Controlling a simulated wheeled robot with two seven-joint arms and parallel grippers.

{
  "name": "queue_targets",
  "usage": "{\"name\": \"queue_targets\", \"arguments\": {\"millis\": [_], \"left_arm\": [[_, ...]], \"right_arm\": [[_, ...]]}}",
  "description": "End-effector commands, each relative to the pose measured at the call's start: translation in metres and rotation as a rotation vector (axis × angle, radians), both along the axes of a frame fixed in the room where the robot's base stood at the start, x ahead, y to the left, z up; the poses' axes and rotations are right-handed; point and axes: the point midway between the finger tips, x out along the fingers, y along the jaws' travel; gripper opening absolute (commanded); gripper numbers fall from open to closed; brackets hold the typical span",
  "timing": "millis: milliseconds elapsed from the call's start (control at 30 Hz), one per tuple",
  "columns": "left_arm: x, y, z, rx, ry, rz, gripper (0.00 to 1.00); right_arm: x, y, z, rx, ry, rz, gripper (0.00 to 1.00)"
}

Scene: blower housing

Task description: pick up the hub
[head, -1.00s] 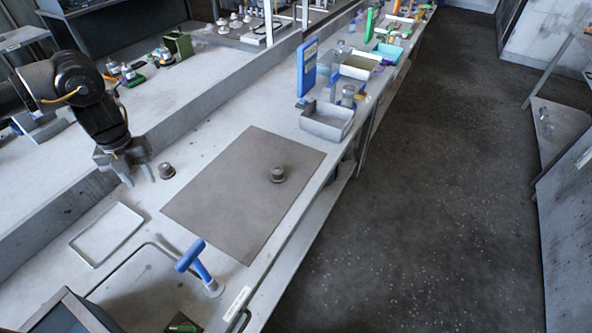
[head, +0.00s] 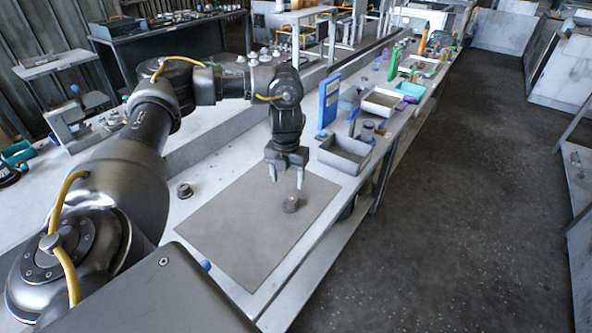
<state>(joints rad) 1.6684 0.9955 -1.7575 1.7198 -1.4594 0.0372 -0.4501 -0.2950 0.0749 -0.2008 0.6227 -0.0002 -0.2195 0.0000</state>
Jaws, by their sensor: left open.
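A small grey round stepped part (head: 290,204), which looks like the hub, sits on the brown-grey mat (head: 225,235) on the bench. A similar darker round part (head: 184,190) stands on the bench just left of the mat; I cannot tell for sure which of the two is the hub. My left gripper (head: 286,182) points down over the mat, just above the part on it. Its two fingers are apart with nothing between them. I cannot tell whether the fingertips touch the part. My right gripper is out of view.
A grey bin (head: 345,155) stands beyond the mat, with a blue upright panel (head: 328,102) behind it. More trays and bottles line the bench further back. The mat around the part is clear. My left arm hides the bench's near left area.

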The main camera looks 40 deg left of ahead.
Motion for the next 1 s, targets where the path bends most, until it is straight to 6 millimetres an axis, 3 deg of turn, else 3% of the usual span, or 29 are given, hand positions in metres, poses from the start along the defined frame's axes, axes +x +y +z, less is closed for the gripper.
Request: {"name": "queue_targets", "arguments": {"millis": [33,200,467,800,1000], "left_arm": [[-0.001,0.0,-0.012,0.0,0.004,0.002,0.61],[-0.001,0.0,-0.031,-0.001,0.003,0.002,0.61],[0.0,0.001,-0.038,0.001,0.0,0.003,0.61],[0.006,-0.005,-0.079,0.0,0.003,0.005,0.61],[0.007,-0.005,-0.088,0.001,0.0,0.003,0.61]], "right_arm": [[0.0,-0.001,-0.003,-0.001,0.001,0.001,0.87],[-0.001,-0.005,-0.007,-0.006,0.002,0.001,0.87],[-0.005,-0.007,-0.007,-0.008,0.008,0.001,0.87],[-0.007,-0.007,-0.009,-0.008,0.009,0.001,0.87],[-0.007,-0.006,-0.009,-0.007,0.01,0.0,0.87]]}}
